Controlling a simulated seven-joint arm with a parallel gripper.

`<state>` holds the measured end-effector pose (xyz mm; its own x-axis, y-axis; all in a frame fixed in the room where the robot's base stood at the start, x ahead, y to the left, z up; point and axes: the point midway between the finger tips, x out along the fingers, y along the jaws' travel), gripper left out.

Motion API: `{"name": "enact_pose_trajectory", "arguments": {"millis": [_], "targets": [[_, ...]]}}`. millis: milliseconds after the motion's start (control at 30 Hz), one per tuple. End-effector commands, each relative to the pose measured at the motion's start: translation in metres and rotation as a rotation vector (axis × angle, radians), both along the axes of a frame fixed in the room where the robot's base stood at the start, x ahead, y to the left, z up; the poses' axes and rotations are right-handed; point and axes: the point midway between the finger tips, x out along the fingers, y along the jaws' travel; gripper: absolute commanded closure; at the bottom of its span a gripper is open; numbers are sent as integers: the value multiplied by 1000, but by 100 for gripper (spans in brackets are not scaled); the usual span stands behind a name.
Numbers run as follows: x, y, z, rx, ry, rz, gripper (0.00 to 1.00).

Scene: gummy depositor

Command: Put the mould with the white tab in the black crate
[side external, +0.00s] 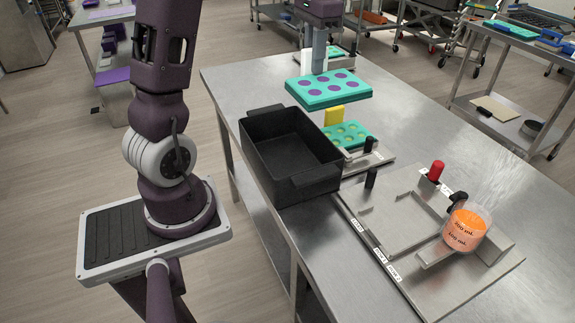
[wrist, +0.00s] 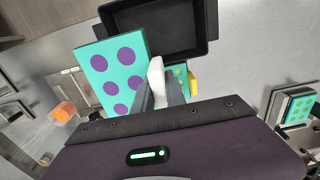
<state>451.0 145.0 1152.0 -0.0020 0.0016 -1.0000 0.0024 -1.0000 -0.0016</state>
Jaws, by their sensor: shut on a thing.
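My gripper (side external: 319,66) is shut on the white tab (wrist: 156,84) of a teal mould (side external: 328,92). The mould has purple-filled round cavities and hangs above the table, apart from it. It also shows in the wrist view (wrist: 126,72), left of the fingers. The black crate (side external: 262,163) stands on the table's near left edge, open at the top, with no contents visible. The held mould is behind and to the right of it in the side view. In the wrist view the crate (wrist: 196,45) is at the top, just beyond the mould.
Another teal mould (side external: 356,131) with a yellow tab (side external: 334,116) sits close to the crate's right side. A metal fixture (side external: 400,222) holds a clear cup of orange liquid (side external: 466,230), a red knob (side external: 437,170) and black knobs. A further mould (wrist: 299,108) lies at the wrist view's right.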

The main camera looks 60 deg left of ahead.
Motion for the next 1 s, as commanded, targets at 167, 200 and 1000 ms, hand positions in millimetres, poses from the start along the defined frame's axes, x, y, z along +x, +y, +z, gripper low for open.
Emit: {"name": "enact_pose_trajectory", "arguments": {"millis": [167, 200, 1000], "targets": [[-37, 39, -1, -2, 0, 5, 100], [-43, 44, -1, -1, -1, 3, 100], [-63, 57, -153, -8, 7, -2, 100]]}}
